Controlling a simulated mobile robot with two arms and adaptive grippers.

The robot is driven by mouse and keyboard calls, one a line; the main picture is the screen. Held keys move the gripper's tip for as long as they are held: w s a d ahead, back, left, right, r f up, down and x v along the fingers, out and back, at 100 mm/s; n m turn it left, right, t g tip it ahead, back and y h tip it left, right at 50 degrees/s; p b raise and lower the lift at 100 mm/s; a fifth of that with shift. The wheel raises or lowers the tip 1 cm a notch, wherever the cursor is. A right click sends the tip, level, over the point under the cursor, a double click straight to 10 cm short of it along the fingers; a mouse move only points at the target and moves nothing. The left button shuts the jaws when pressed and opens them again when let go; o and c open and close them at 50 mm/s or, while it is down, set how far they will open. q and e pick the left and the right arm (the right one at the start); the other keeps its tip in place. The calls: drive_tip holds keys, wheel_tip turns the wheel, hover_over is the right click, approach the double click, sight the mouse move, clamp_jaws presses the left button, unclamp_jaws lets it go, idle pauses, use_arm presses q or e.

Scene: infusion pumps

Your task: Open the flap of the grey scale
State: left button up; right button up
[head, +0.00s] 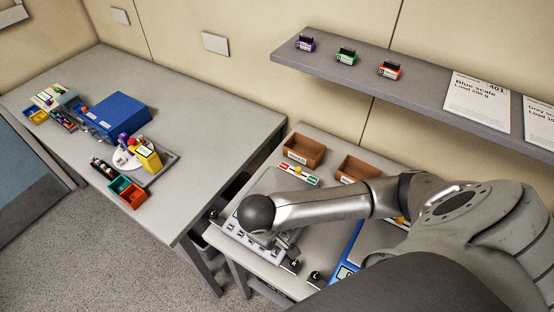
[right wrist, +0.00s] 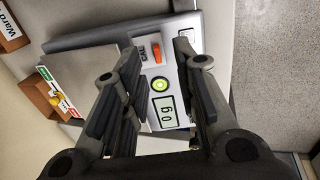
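The grey scale (head: 268,188) stands at the left of the near table, partly hidden by my right arm. In the right wrist view its light front panel (right wrist: 157,83) shows an orange switch marked CAL, a round green-lit button and a digit display. My right gripper (right wrist: 156,58) is open, with its two fingers apart over this panel and nothing visible between them. My left gripper is not in view.
A blue scale (head: 346,271) sits to the right, mostly covered by my arm. Two brown boxes (head: 303,150) and a strip with coloured ends (head: 298,173) are behind. A shelf (head: 400,82) holds three small devices and cards. The left table (head: 215,135) has bare room.

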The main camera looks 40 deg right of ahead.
sight(277, 244)
drive_tip(key=x, duration=0.3)
drive_tip(key=shift+w+d, duration=0.2)
drive_tip(key=shift+w, duration=0.1)
drive_tip(key=shift+d+f, duration=0.1)
drive_tip(key=shift+f, duration=0.55)
drive_tip(key=c, duration=0.3)
clamp_jaws()
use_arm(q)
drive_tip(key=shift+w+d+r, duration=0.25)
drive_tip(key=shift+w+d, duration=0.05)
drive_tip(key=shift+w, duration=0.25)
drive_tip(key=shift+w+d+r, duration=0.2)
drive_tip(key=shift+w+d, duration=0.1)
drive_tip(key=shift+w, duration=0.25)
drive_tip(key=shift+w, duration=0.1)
